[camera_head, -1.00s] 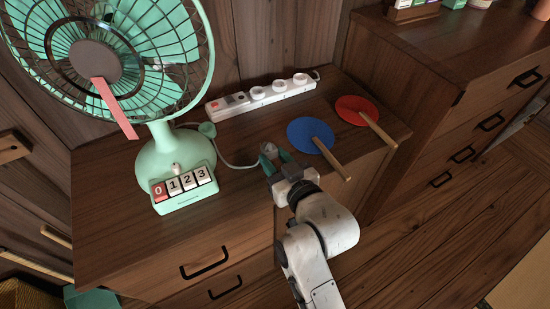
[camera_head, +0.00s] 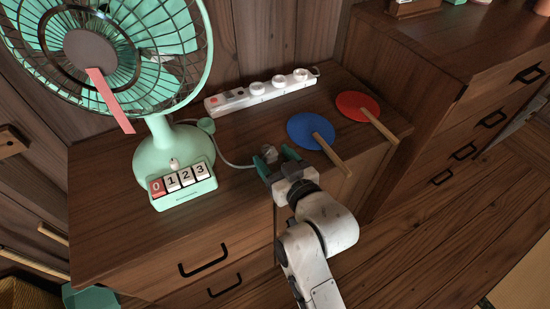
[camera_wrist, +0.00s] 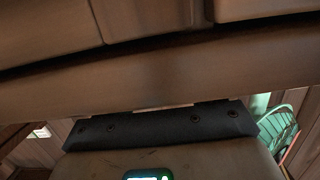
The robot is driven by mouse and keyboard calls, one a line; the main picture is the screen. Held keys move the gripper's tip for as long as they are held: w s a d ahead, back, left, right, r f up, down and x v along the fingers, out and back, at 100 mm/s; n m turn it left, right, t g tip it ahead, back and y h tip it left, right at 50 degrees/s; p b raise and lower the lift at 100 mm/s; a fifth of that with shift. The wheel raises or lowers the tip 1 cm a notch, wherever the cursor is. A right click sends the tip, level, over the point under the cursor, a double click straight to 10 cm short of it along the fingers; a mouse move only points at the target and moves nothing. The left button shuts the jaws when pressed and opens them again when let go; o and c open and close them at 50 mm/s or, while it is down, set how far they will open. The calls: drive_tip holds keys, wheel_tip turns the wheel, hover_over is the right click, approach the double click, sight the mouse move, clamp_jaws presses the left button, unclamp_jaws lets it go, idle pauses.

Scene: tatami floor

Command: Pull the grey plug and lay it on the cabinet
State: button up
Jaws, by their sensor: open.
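The grey plug (camera_head: 269,153) lies on the wooden cabinet top (camera_head: 235,205), right of the mint fan's base. My gripper (camera_head: 275,159) is open just in front of it, with its green fingertips spread near the plug. No grip on the plug shows; whether a fingertip touches it I cannot tell. A thin pale cord (camera_head: 228,163) runs across the top towards the plug; its join there is unclear. The white power strip (camera_head: 262,92) lies along the back, with several sockets or white plugs and a red switch. The wrist view does not show the plug.
The mint fan (camera_head: 170,150) with numbered keys stands left of my gripper. A blue paddle fan (camera_head: 309,128) and a red paddle fan (camera_head: 356,106) lie to the right, the blue one's handle close to my gripper. The cabinet's front left top is clear.

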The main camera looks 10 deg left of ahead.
drive_tip(key=p+v, duration=0.1)
drive_tip(key=v, duration=0.9)
drive_tip(key=shift+s+d, duration=0.25)
drive_tip(key=shift+s, duration=0.1)
idle(0.3)
